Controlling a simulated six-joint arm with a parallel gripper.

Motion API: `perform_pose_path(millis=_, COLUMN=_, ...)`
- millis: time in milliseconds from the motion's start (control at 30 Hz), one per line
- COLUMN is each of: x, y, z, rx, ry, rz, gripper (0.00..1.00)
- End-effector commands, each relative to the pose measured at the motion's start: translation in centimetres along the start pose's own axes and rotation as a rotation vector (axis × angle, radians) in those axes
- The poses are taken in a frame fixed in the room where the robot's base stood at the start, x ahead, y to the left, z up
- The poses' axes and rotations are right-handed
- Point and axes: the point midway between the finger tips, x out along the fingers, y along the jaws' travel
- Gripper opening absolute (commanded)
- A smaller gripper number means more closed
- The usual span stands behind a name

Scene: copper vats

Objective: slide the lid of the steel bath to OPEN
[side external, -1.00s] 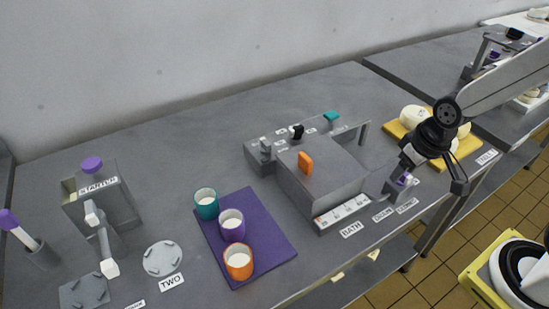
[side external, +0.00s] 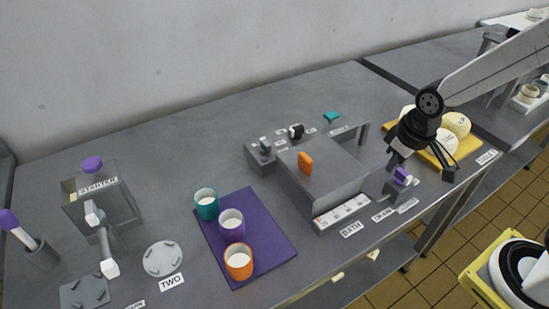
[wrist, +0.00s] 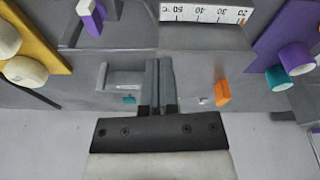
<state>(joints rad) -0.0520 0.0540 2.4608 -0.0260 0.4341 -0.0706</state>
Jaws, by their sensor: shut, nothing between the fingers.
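The steel bath (side external: 318,205) is a grey box with a temperature strip on its front, behind the BATH label. Its flat grey lid (side external: 335,170) lies on top with an upright orange handle (side external: 305,163) near the lid's left side. The handle also shows right of my fingers in the wrist view (wrist: 222,92). My gripper (side external: 393,162) is to the right of the bath and apart from the handle. Its fingers are together and empty in the wrist view (wrist: 158,66). I cannot make out any OPEN mark by the lid.
A purple-topped drain piece (side external: 402,176) stands close below my gripper. Behind the bath are a black knob (side external: 296,131) and a teal piece (side external: 332,116). Cups stand on a purple mat (side external: 265,255) to the left. A yellow board (side external: 468,148) with pale rounds lies right.

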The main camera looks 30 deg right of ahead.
Motion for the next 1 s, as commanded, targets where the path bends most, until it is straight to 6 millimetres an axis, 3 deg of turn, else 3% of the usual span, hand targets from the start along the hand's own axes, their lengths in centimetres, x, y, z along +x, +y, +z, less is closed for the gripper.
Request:
perform_pose_path(millis=500, x=-1.1, y=-7.5, z=-10.3, rx=-0.681, ry=-0.184, rz=0.023, gripper=0.0)
perform_pose_path(millis=800, x=-2.2, y=-13.5, z=-14.7, rx=-1.065, ry=-0.304, rz=0.06, gripper=0.0)
perform_pose_path(millis=1000, x=-3.0, y=-17.7, z=-16.5, rx=-1.286, ry=-0.385, rz=0.089, gripper=0.0)
